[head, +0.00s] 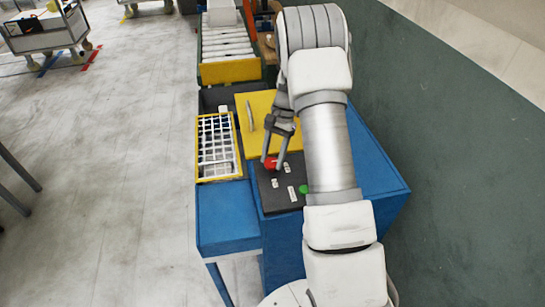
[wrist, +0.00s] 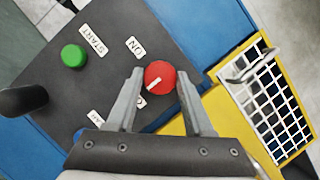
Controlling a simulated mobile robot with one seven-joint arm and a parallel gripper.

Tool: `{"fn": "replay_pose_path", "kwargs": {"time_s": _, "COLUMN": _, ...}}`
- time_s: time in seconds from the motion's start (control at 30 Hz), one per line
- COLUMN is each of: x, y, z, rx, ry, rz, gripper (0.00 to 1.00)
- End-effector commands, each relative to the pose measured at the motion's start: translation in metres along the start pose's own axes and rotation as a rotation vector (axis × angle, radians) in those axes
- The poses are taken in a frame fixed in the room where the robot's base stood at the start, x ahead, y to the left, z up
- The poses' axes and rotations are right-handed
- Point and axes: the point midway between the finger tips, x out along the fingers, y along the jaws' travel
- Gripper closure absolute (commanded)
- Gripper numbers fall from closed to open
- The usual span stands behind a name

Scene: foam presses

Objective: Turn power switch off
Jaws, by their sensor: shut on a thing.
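The power switch is a round red knob (wrist: 163,72) with a short white mark, on a dark control panel (wrist: 100,50). In the wrist view the mark slants on the knob's lower-left part. An "ON" label (wrist: 136,47) is above left of the knob; another label (wrist: 141,102) below left is mostly hidden by a finger. My gripper (wrist: 160,74) is shut on the knob, with one finger on each side. In the head view my gripper (head: 272,163) reaches down to the red knob (head: 269,162) at the panel's upper left.
A green button (wrist: 74,55) beside a "START" label (wrist: 93,39) and a black knob or handle (wrist: 22,99) share the panel. A yellow cover (head: 257,112) with a handle and a yellow-framed white grid (head: 237,150) are close by. Blue housing (head: 225,215) surrounds the panel.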

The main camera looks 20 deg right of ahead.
Motion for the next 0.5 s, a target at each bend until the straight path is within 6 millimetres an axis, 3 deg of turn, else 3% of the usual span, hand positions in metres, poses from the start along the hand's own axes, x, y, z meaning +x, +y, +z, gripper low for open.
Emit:
{"fn": "replay_pose_path", "kwargs": {"time_s": 0.1, "x": 0.0003, "y": 0.0004, "z": 0.0, "rx": -0.002, "ry": 0.0, "rz": 0.001, "gripper": 1.0}}
{"fn": "replay_pose_path", "kwargs": {"time_s": 0.13, "x": 0.0003, "y": 0.0004, "z": 0.0, "rx": -0.002, "ry": 0.0, "rz": 0.001, "gripper": 0.47}}
{"fn": "replay_pose_path", "kwargs": {"time_s": 0.2, "x": 0.0003, "y": 0.0003, "z": 0.0, "rx": -0.001, "ry": 0.0, "rz": 0.001, "gripper": 0.34}}
{"fn": "replay_pose_path", "kwargs": {"time_s": 0.3, "x": 0.0003, "y": 0.0002, "z": 0.0001, "rx": -0.001, "ry": 0.0, "rz": 0.001, "gripper": 0.18}}
{"fn": "replay_pose_path", "kwargs": {"time_s": 0.5, "x": 0.0002, "y": 0.0001, "z": 0.0001, "rx": 0.0, "ry": 0.0, "rz": 0.0, "gripper": 0.18}}
